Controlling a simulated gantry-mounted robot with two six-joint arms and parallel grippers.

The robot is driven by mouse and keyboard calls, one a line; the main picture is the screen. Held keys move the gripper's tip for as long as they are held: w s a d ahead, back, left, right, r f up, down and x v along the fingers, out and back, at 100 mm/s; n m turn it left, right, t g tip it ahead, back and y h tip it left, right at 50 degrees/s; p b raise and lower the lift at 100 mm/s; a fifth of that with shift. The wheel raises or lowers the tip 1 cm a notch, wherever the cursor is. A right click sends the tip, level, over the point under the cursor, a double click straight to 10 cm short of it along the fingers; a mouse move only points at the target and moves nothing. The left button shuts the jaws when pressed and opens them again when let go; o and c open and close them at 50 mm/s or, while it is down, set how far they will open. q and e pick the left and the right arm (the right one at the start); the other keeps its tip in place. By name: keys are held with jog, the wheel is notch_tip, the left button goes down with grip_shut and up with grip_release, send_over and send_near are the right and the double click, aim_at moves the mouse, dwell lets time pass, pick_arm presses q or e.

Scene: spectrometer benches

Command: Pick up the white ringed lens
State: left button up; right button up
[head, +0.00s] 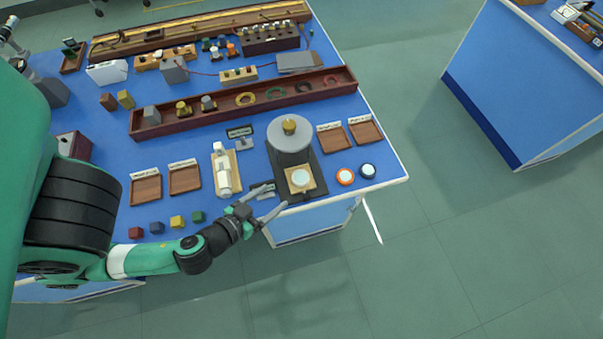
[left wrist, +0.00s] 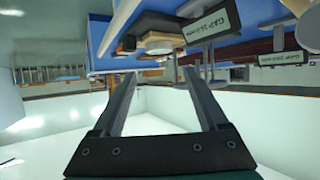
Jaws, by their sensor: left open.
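The white ringed lens (head: 300,178) appears as a pale disc lying on a square wooden block (head: 291,187), on the black base of the round-plated stand. My left gripper (head: 278,196) is open at the front edge of the blue table, just left of and in front of that block. Its fingers point toward the stand and are apart from the lens. In the left wrist view, the open fingers (left wrist: 160,74) have nothing between them; a tan round or block-like piece shows beyond them, its details unclear. My right gripper is not in view.
The grey round plate (head: 288,134) stands behind the block. A white instrument (head: 222,167) and small coloured cubes (head: 177,222) are to the left. Floor lies clear in front.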

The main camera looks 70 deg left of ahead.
pick_arm(q)
jog(key=shift+a+f, duration=0.15)
jog(key=p, duration=0.2)
send_near(299, 178)
jog(key=shift+x, duration=4.2)
jog(key=shift+c, duration=0.2)
